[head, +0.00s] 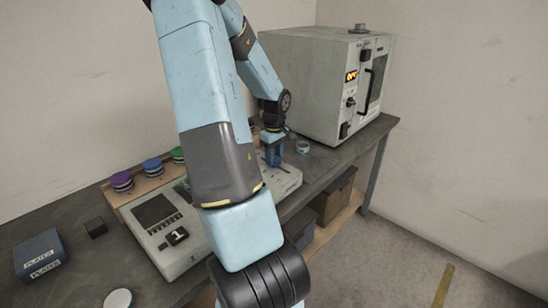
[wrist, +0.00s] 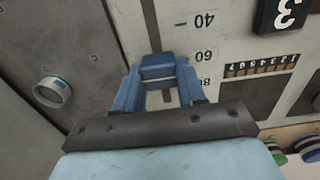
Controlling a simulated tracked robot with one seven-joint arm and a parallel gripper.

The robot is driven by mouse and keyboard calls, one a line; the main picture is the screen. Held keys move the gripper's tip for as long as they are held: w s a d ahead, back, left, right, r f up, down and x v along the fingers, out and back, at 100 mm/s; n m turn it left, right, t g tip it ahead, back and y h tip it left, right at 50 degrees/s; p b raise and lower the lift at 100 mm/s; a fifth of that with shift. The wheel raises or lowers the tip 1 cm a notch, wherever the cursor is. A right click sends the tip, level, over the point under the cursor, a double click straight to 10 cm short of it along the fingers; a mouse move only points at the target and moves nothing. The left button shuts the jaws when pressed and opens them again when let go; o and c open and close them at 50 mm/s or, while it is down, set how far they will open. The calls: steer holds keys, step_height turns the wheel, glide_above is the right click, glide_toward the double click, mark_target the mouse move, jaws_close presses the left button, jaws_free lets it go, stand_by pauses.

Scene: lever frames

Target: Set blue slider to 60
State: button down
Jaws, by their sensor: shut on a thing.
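The blue slider's knob (wrist: 158,72), a blue block with a pale line across it, sits between my gripper's two blue fingers (wrist: 160,88) in the wrist view. The fingers are closed on its sides. A dark slot shows above and below the knob. The scale beside it (wrist: 204,54) reads 40, 60 and 80. The knob's line appears between the 60 and 80 labels, but the knob stands above the panel, so the exact reading is unclear. In the head view my gripper (head: 272,153) is down at the far end of the pale console (head: 160,232); the knob cannot be made out there.
A grey oven-like box (head: 318,90) stands behind on the bench. A small round container (head: 303,147) is near its front. Purple (head: 121,181), blue (head: 153,167) and green discs line the console's back. A PLATES box (head: 40,255) and a black block (head: 95,227) are left.

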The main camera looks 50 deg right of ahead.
steer(key=c, duration=0.6)
jaws_free()
steer(key=shift+c, duration=0.2)
steer(key=shift+r, duration=0.1)
step_height(320, 180, up, 14)
steer(key=shift+f, duration=0.25)
steer(key=shift+a, duration=0.1)
